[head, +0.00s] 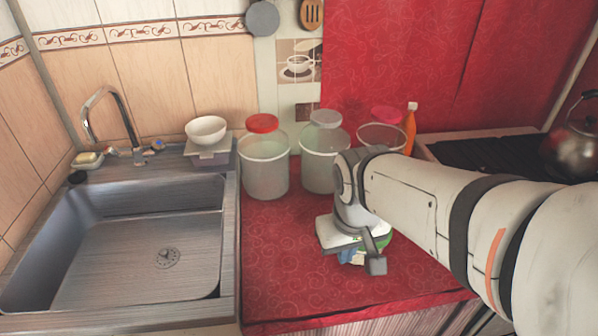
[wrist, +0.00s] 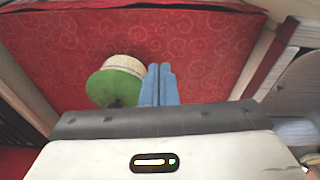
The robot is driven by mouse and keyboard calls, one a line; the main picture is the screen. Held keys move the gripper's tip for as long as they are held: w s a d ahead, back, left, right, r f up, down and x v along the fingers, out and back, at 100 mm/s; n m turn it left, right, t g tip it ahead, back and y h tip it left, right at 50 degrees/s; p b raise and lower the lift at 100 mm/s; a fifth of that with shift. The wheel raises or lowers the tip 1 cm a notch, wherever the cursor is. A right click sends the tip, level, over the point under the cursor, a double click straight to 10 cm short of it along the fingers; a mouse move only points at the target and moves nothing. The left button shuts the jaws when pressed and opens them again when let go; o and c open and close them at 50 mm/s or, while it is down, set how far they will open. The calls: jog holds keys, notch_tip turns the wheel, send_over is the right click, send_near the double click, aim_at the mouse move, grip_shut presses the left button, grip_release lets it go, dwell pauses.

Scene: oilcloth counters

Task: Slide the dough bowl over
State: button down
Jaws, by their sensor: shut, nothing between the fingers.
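A round object with a green disc-like part and a cream side, possibly the dough bowl, shows in the wrist view (wrist: 118,88). It sits on the red oilcloth. In the head view only a small green part (head: 386,241) shows behind my gripper; the rest is hidden. My gripper (head: 351,257) points down over the red counter with its blue fingers shut and empty. In the wrist view the fingers (wrist: 160,84) are right beside the green and cream object, to its right. I cannot tell whether they touch it.
Three lidded jars, with red (head: 263,165), grey (head: 324,155) and pink (head: 382,132) lids, and an orange bottle (head: 409,128) stand behind. A white bowl (head: 206,130) sits on a scale beside the sink (head: 140,250). The front-left red oilcloth (head: 290,270) is clear. A kettle (head: 572,140) stands right.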

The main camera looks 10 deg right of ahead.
jog(key=w+a+f+n+g+h+b, duration=0.1)
jog(key=w+a+f+n+h, duration=0.4)
jog(key=n, duration=0.4)
jog(key=w+a+f+n+g+h, duration=0.1)
jog(key=w+a+f+n+h, duration=0.25)
jog(key=w+a+n, duration=0.35)
jog(key=shift+n, duration=0.5)
jog(key=x, duration=0.3)
jog(key=b+x, duration=0.1)
jog(key=x, duration=0.3)
jog(key=d+r+x, duration=0.1)
jog(key=x, duration=0.2)
jog(key=shift+w+d+f, duration=0.1)
jog(key=shift+w+d, duration=0.2)
jog(key=shift+w, duration=0.1)
jog(key=shift+d, duration=1.75)
jog(key=shift+w, duration=0.1)
